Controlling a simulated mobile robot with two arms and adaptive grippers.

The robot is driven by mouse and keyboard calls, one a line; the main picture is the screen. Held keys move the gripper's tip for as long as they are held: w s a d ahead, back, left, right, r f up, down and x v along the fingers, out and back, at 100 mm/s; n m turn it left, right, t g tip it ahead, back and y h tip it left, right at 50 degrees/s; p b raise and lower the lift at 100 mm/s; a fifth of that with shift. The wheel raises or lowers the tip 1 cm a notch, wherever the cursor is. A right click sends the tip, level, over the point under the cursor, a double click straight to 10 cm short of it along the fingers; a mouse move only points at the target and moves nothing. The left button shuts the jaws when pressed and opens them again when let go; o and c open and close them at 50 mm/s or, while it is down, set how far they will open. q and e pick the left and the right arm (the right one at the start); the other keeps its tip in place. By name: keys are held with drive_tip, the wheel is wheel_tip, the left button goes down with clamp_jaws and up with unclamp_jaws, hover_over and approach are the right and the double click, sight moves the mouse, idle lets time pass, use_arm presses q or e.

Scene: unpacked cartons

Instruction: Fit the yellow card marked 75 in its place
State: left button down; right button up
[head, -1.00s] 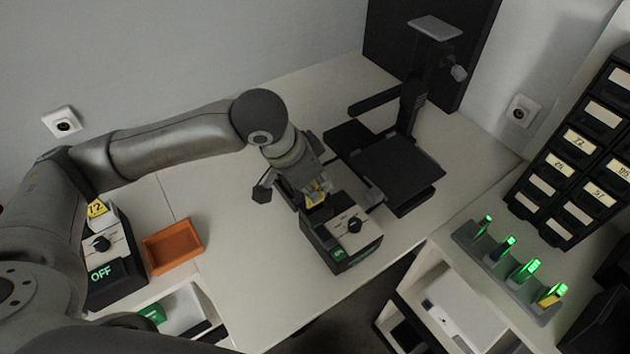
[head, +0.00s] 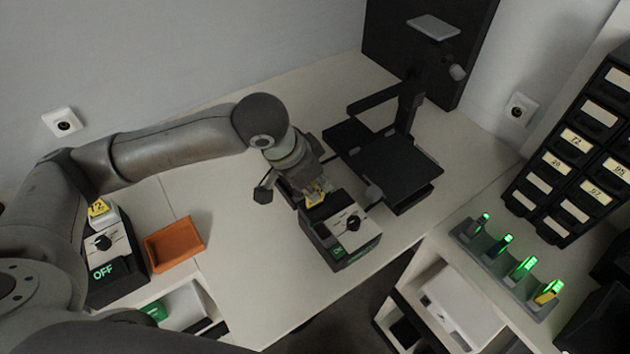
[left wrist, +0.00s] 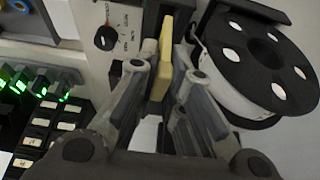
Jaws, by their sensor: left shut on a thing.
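My left gripper (head: 316,192) is shut on a yellow card (head: 313,200) at the back end of a black box with a white top and a knob (head: 352,221). In the left wrist view the card (left wrist: 163,58) stands on edge between the fingers (left wrist: 162,85), its far end at a dark part of the box. I cannot tell whether it is inside a slot, and its number is not readable. The box's knob (left wrist: 105,38) shows left of the card. My right gripper is not in view.
A similar box reading OFF (head: 104,268) with a yellow 12 card (head: 99,208) stands left, beside an orange tray (head: 174,243). A black stand (head: 395,165) is behind. A grey rack (head: 500,262) with green-lit pieces is right. A black reel (left wrist: 262,65) is close beside my fingers.

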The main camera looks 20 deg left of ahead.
use_arm(q)
drive_tip(key=shift+f+b, duration=0.3)
drive_tip(key=shift+f, duration=1.25)
drive_tip(key=c, duration=1.5)
unclamp_jaws()
drive_tip(key=shift+o, duration=0.2)
drive_tip(key=shift+r, duration=0.3)
drive_tip(key=v, duration=1.1)
drive_tip(key=shift+s+r, duration=0.15)
drive_tip(key=shift+r, duration=0.1)
drive_tip(key=shift+a, duration=0.15)
